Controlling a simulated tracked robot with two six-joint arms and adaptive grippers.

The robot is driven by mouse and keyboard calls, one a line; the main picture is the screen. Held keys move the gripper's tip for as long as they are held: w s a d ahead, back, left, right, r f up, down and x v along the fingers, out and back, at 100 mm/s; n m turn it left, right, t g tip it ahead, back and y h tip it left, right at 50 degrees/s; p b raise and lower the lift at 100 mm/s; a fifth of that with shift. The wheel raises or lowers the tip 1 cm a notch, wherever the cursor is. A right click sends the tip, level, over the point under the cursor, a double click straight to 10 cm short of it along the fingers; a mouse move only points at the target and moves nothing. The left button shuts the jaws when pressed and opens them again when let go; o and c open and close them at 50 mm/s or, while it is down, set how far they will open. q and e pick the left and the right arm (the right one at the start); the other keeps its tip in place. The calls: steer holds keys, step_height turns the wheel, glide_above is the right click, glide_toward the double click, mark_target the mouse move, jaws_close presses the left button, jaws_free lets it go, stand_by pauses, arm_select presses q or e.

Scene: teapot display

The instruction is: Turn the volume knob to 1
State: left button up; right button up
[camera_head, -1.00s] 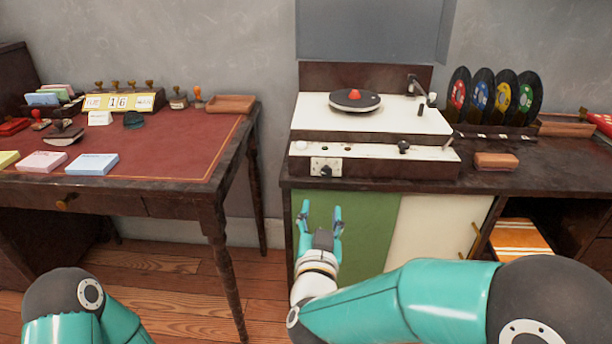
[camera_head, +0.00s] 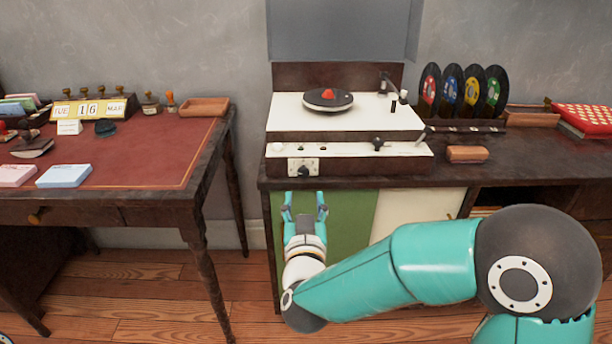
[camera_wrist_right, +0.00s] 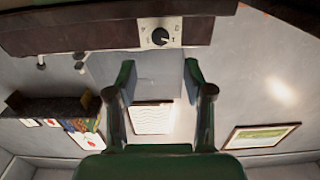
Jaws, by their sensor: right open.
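The volume knob (camera_head: 304,171) is a small black dial on a white plate on the front face of the record player (camera_head: 345,150). The knob also shows in the right wrist view (camera_wrist_right: 160,37), with small marks around it that are too small to read surely. My right gripper (camera_head: 305,199) is open and empty, pointing up, just below the knob in the head view and apart from it. In the right wrist view its two fingers (camera_wrist_right: 159,70) are spread, with the knob beyond them. My left gripper is not in view.
The player stands on a dark wooden cabinet (camera_head: 520,165) with green and white doors. A row of records (camera_head: 462,92) and a brown block (camera_head: 467,153) are to its right. A red-topped desk (camera_head: 150,160) stands at the left, with a gap between.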

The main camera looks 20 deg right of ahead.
mark_target(304, 174)
steer(key=x, duration=0.9)
steer(key=shift+w+d+b, duration=0.1)
steer(key=shift+w+b, duration=0.2)
steer(key=shift+b, duration=0.05)
steer(key=shift+c, duration=0.2)
